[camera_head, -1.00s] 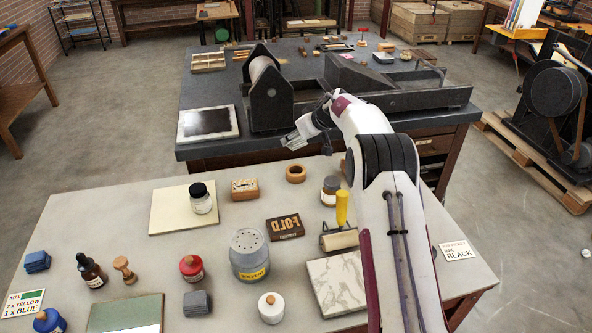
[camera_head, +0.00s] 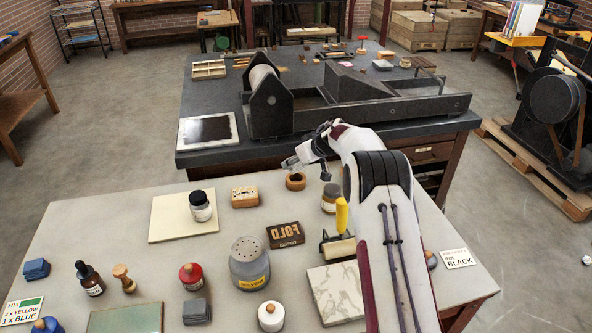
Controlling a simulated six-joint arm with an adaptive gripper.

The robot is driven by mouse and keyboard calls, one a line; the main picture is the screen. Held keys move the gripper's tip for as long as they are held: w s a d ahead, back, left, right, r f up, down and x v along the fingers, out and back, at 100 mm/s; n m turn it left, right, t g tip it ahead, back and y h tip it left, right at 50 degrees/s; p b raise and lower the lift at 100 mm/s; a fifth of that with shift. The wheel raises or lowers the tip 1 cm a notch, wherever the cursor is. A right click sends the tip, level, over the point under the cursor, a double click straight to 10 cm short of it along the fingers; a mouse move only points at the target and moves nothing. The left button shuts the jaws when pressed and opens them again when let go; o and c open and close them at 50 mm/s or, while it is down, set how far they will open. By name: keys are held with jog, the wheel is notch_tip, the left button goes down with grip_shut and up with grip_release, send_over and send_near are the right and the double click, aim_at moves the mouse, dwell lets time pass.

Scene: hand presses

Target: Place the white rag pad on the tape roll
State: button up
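The white rag pad (camera_head: 271,315), a round white body with a small wooden knob, stands upright near the front edge of the pale table. The tape roll (camera_head: 295,181), a tan ring lying flat, is near the back edge of that table. My gripper (camera_head: 289,163) is above and just behind the tape roll in the picture, far from the white pad. I see nothing clearly held.
A red pad (camera_head: 192,275), a grey tin (camera_head: 249,264) and a marble slab (camera_head: 336,292) stand around the white pad. A roller with a yellow handle (camera_head: 342,215) lies beside my arm.

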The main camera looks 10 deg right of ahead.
aim_at(300, 167)
jog(key=shift+f, duration=1.85)
jog(key=shift+f, duration=0.1)
jog(key=o, duration=1)
jog(key=shift+o, duration=0.2)
jog(key=shift+s+r, duration=0.1)
jog(key=shift+r, duration=0.15)
jog(key=v, duration=1.1)
jog(key=shift+s+r, duration=0.2)
jog(key=shift+s, duration=0.1)
jog(key=shift+d, duration=0.1)
